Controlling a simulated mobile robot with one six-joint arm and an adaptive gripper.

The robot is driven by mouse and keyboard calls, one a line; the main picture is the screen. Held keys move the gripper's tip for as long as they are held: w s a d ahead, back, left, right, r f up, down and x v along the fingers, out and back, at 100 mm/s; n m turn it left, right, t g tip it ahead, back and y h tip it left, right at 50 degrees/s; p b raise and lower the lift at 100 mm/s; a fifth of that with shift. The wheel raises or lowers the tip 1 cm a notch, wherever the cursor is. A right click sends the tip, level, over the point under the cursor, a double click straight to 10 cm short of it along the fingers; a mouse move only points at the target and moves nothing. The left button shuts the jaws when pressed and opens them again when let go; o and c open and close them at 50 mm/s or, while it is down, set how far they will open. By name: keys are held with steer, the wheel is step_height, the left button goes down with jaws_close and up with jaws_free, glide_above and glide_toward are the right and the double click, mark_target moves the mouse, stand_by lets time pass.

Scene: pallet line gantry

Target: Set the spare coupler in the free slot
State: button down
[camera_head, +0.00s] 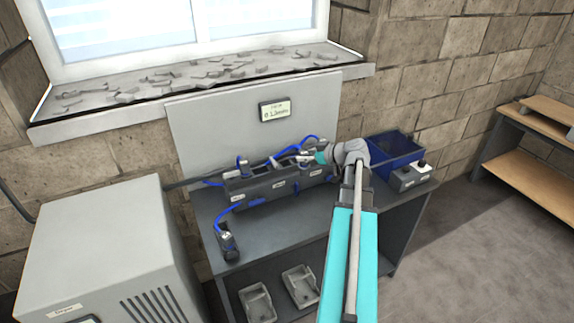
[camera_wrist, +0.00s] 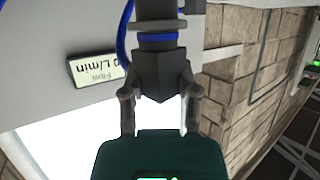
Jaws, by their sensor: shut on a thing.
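My gripper (camera_head: 312,157) is over the right part of the dark slotted rack (camera_head: 262,190) on the table. In the wrist view my gripper (camera_wrist: 160,100) is shut on a dark coupler (camera_wrist: 160,72) with a blue band and a grey collar. A blue hose (camera_wrist: 122,40) runs beside it. Another coupler (camera_head: 242,166) with a blue hose is at the rack's left part. One more coupler (camera_head: 227,238) is at a small dark holder at the table's left front. My gripper partly hides the rack's right end, and I cannot tell which slot is free.
A grey panel behind the rack carries a flow display (camera_head: 275,110). A blue bin (camera_head: 395,149) and a grey button box (camera_head: 409,176) stand on the table's right. Two grey trays (camera_head: 300,286) lie on the lower shelf. A large grey cabinet (camera_head: 105,250) stands left.

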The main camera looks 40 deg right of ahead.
steer(key=a+r+n+g+y+p, duration=0.1)
steer(key=a+r+n+y+p, duration=0.1)
steer(key=a+r+p, duration=0.2)
step_height(320, 180, up, 2)
steer(key=shift+w+a+r+p, duration=0.1)
steer(key=shift+w+a+p, duration=0.3)
steer(key=shift+a, duration=0.2)
steer(key=w+d+f+b, duration=0.7)
steer(key=w+f+b, duration=0.2)
steer(key=w, duration=0.2)
steer(key=shift+w+a, duration=0.1)
steer(key=shift+f, duration=0.1)
steer(key=shift+w+d+f+b, duration=0.15)
steer(key=shift+w+f+b, duration=0.05)
steer(key=shift+f+b, duration=0.85)
steer(key=shift+w+d+f+b, duration=0.1)
steer(key=shift+w+f+b, duration=0.05)
steer(key=shift+f+b, duration=0.85)
